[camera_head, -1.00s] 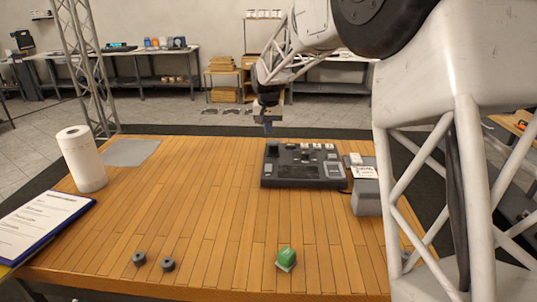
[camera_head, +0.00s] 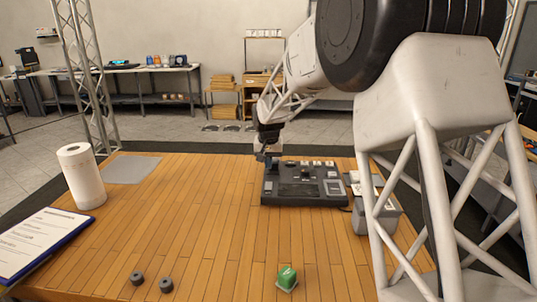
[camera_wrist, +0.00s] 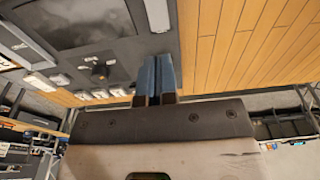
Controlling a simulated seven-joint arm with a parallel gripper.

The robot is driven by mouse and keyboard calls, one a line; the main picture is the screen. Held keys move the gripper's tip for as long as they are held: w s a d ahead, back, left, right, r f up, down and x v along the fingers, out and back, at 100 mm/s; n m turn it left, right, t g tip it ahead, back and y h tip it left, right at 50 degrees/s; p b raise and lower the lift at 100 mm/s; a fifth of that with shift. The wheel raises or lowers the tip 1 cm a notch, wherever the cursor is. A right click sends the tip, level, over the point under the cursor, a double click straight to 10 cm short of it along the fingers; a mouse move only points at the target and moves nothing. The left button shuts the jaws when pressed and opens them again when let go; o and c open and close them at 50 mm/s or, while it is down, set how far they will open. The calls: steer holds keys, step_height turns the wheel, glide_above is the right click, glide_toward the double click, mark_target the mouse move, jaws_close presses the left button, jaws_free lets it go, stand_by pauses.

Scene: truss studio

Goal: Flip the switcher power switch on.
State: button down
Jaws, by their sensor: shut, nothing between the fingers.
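The dark switcher console (camera_head: 312,203) lies on the wooden table, right of its middle. It has a flat screen, a white-edged pad and a row of pale buttons at the back. My gripper (camera_head: 268,160) is at the console's back left corner, fingers pointing down. In the wrist view the blue fingertips (camera_wrist: 157,68) are together with nothing between them, over the console's edge. A dark knob (camera_wrist: 100,72) on the console (camera_wrist: 118,47) stands left of them. I cannot make out the power switch; the fingers cover that corner. Whether they touch the console is unclear.
A grey box (camera_head: 376,214) stands right of the console. A green block (camera_head: 287,276) and two dark rings (camera_head: 137,278) lie at the front. A paper roll (camera_head: 82,177), clipboard (camera_head: 38,240) and grey mat (camera_head: 131,169) are on the left. The middle of the table is clear.

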mark_target(268, 185)
steer(key=shift+w+f, duration=0.25)
steer(key=shift+f, duration=1.5)
steer(key=shift+w+f, duration=0.2)
steer(key=shift+f, duration=1.55)
steer(key=shift+f, duration=0.1)
steer(key=shift+f, duration=0.25)
steer(key=shift+s, duration=0.15)
steer(key=shift+s+r, duration=0.3)
steer(key=shift+s, duration=0.25)
steer(key=shift+r, duration=0.25)
